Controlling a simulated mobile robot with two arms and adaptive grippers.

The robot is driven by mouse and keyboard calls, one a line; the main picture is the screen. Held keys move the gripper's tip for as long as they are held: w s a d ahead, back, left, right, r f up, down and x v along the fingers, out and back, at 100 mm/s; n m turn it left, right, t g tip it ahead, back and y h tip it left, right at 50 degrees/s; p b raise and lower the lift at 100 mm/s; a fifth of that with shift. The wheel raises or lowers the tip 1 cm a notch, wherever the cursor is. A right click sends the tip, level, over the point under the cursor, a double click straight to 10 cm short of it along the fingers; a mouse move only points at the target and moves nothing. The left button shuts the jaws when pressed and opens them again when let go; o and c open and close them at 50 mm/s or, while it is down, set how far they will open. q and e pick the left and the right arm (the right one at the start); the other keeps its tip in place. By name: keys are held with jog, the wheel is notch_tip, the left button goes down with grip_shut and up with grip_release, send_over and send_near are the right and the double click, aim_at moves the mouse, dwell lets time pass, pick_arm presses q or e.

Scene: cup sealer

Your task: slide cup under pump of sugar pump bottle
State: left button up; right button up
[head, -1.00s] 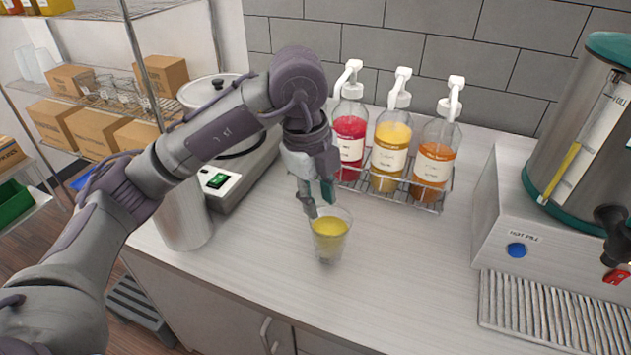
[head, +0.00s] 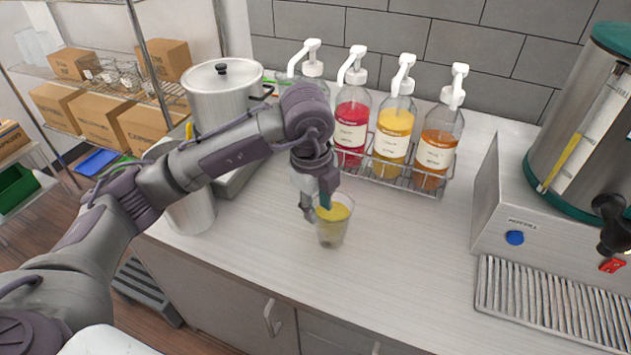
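A clear cup (head: 335,232) with yellow contents stands upright on the counter in the head view. My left gripper (head: 316,206) is at the cup's upper left, with its fingers at the rim. I cannot tell whether it is closed on the cup. A row of pump bottles with white pumps stands behind: a red one (head: 351,117), a yellow one (head: 393,129), an orange one (head: 438,141), and a leftmost one (head: 311,63) mostly hidden by my arm. Their labels are too small to tell which is sugar. My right gripper is not in view.
A wire rack (head: 409,180) holds the bottles. A steel pot (head: 222,96) stands at the back left. A dispenser (head: 590,130) with a drip tray (head: 545,305) is at the right. The counter right of the cup is clear.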

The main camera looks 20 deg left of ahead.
aim_at(320, 221)
pick_arm(q)
jog(key=shift+w+d+f+p, duration=0.15)
jog(key=shift+f+p, duration=0.15)
jog(key=shift+f, duration=1.25)
jog(key=shift+w+f+p, duration=0.15)
jog(key=shift+f+p, duration=0.15)
jog(key=shift+f, duration=1.2)
grip_shut()
